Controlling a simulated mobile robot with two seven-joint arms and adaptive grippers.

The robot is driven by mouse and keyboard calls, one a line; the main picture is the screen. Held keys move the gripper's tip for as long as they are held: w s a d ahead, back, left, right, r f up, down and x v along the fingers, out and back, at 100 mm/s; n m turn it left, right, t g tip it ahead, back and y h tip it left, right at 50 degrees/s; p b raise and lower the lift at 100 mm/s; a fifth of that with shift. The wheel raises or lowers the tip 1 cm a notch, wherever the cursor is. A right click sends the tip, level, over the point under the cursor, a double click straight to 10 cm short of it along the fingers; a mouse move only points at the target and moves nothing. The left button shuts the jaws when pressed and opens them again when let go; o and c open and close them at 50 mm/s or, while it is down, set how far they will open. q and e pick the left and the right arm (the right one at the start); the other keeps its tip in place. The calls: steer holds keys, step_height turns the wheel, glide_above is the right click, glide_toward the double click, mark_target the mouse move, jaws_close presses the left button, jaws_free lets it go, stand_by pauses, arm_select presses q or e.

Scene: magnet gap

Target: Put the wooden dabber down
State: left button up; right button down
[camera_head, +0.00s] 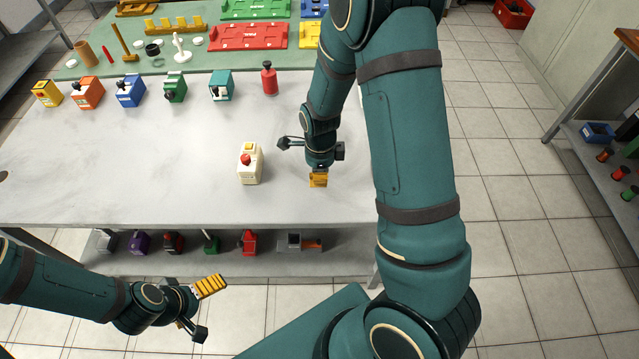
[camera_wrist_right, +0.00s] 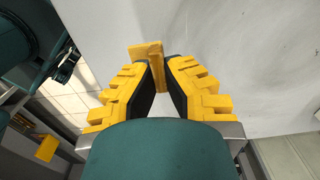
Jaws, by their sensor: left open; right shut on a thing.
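My right gripper (camera_head: 318,181) is over the right part of the pale table (camera_head: 120,165), near its right edge. In the right wrist view its yellow fingers (camera_wrist_right: 166,62) are shut on a yellow-brown piece, the wooden dabber (camera_wrist_right: 146,53), which shows at the fingertips. Most of the dabber is hidden by the fingers in the head view. I cannot tell whether it touches the table top. My left gripper (camera_head: 221,284) is open and empty, low in front of the table's near edge.
A cream box with a red knob (camera_head: 249,165) stands left of my right gripper. A red bottle (camera_head: 269,80) and a row of coloured boxes (camera_head: 129,91) stand further back. Behind them a green mat (camera_head: 205,62) holds trays and small tools.

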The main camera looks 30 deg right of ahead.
steer(key=shift+f+b, duration=0.5)
steer(key=shift+f, duration=1.3)
steer(key=shift+f, duration=0.15)
steer(key=c, duration=1.1)
jaws_free()
steer(key=shift+c, duration=0.2)
